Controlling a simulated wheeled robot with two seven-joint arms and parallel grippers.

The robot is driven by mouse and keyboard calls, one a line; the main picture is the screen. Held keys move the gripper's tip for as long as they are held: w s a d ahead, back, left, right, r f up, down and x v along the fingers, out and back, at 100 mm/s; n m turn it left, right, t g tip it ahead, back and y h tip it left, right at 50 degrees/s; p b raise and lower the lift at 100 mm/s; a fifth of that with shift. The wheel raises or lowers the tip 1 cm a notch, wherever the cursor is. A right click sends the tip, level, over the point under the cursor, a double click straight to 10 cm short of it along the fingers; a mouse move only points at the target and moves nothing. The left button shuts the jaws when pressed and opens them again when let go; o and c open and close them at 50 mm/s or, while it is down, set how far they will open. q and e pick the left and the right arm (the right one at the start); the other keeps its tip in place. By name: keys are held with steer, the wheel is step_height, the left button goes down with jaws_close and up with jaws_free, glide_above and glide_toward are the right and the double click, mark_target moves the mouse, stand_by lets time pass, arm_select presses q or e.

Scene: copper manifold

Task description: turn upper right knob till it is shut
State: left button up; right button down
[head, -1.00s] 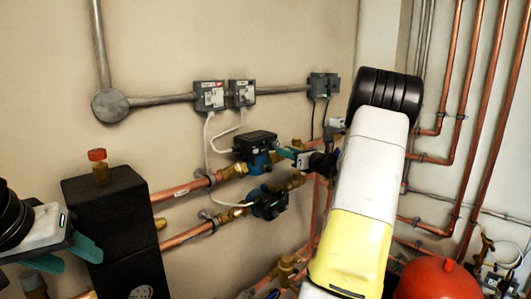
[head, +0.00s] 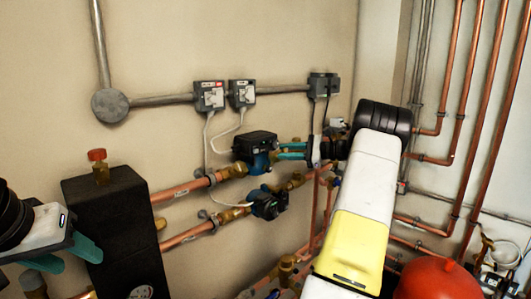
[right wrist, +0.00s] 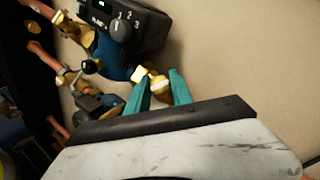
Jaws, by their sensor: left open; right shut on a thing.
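The upper pump (head: 257,150) has a blue body and a dark box, on the upper copper pipe. My right gripper (head: 291,151) reaches in from the right beside it, its teal fingers at the brass fitting right of the pump. In the right wrist view, the fingers (right wrist: 160,93) stand on both sides of a small brass-coloured part (right wrist: 158,84), apparently the upper right knob. The fingers and pump partly hide its shape, and I cannot tell its turn angle. My left gripper (head: 62,256) is open and empty at the lower left.
A lower pump (head: 267,203) sits on the pipe below. A black block (head: 115,220) with a red-capped valve (head: 97,166) stands at left. Grey boxes (head: 210,96) are on the wall above. A red vessel (head: 436,278) and vertical copper pipes (head: 485,130) are at right.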

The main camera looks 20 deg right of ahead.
steer(key=n+g, duration=0.3)
steer(key=n, duration=0.2)
steer(key=shift+n+g, duration=0.9)
steer(key=shift+n, duration=0.5)
steer(key=c, duration=1.1)
jaws_free()
steer(key=shift+v, duration=3.85)
